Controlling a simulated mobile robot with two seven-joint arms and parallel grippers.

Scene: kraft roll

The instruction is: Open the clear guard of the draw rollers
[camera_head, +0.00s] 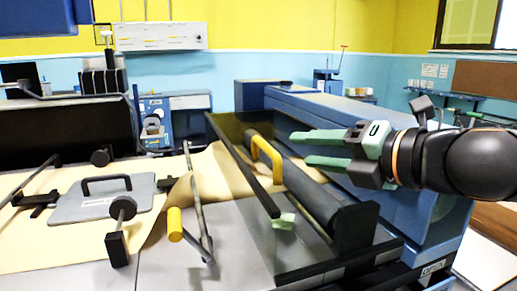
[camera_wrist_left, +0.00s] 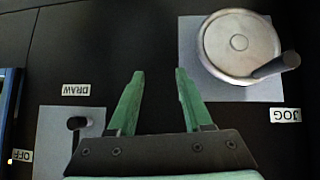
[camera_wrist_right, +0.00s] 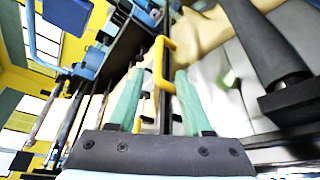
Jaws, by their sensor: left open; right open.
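The clear guard (camera_head: 300,243) is a see-through panel with a dark edge bar, lying low over the draw rollers (camera_head: 315,195). Its yellow handle (camera_head: 268,152) stands up from the bar. My right gripper (camera_head: 298,148) is open, just right of the handle, its fingers pointing left toward it. In the right wrist view the handle (camera_wrist_right: 160,62) shows between and beyond the open fingertips (camera_wrist_right: 159,72); I see no grip on it. My left gripper (camera_wrist_left: 159,72) is open and empty in front of a dark panel; it is not visible in the head view.
The left wrist view shows a JOG handwheel (camera_wrist_left: 240,45) and a DRAW lever (camera_wrist_left: 76,123). Brown kraft paper (camera_head: 215,172) runs to the rollers. A pale green scrap (camera_head: 285,221) lies near the guard. A grey plate with a black handle (camera_head: 105,197) is at left.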

